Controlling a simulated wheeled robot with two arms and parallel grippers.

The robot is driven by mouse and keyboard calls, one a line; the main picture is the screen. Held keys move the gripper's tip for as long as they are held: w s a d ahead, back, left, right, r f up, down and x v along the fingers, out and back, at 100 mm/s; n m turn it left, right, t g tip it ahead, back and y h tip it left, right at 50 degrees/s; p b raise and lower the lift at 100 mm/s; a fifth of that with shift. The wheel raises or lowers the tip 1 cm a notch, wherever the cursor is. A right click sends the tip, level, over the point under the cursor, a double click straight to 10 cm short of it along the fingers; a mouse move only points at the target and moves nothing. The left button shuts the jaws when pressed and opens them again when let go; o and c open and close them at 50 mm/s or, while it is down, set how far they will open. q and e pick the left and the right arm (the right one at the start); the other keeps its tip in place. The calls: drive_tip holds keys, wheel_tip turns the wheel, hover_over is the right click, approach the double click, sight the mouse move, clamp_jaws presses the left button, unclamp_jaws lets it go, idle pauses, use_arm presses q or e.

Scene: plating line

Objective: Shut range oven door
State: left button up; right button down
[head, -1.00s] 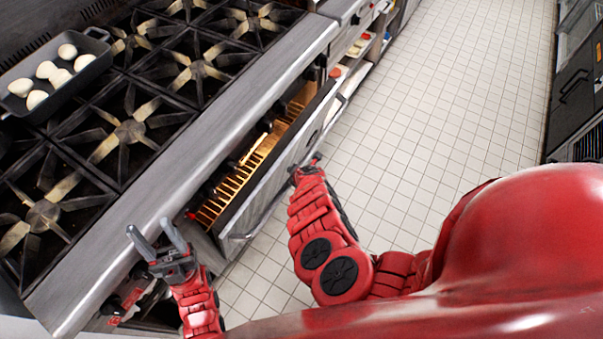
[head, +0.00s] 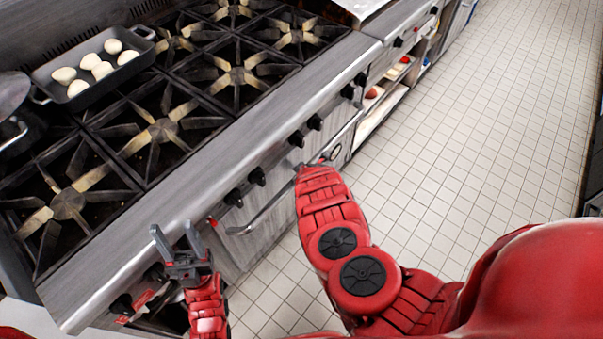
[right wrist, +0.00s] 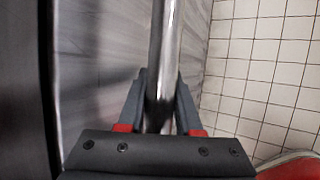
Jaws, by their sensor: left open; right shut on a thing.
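The range oven door (head: 262,241) is up against the range front in the head view, and no lit oven interior shows. I cannot tell if a thin gap is left at its top edge. Its bar handle (head: 262,214) runs along the door. My right gripper (head: 311,166) is at the handle's far end, partly hidden by my arm. In the right wrist view my right gripper (right wrist: 161,85) is shut around the handle (right wrist: 166,40), with the grey door panel (right wrist: 105,50) to the left. My left gripper (head: 174,230) is open and empty beside the range's front edge.
Black knobs (head: 257,176) line the range front above the door. Open shelves (head: 378,108) stand beyond the range. The tiled floor (head: 470,130) to the right is clear.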

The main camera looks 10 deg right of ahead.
drive_tip(key=c, duration=0.6)
unclamp_jaws()
drive_tip(key=shift+s+d+f, duration=0.15)
drive_tip(key=shift+d, duration=0.05)
drive_tip(key=shift+a, duration=0.1)
drive_tip(key=p+v, duration=1.3)
drive_tip(key=v, duration=0.4)
drive_tip(key=shift+r+p, duration=0.25)
drive_tip(key=shift+p, duration=0.1)
drive_tip(key=shift+s+f, duration=0.1)
drive_tip(key=shift+s, duration=0.05)
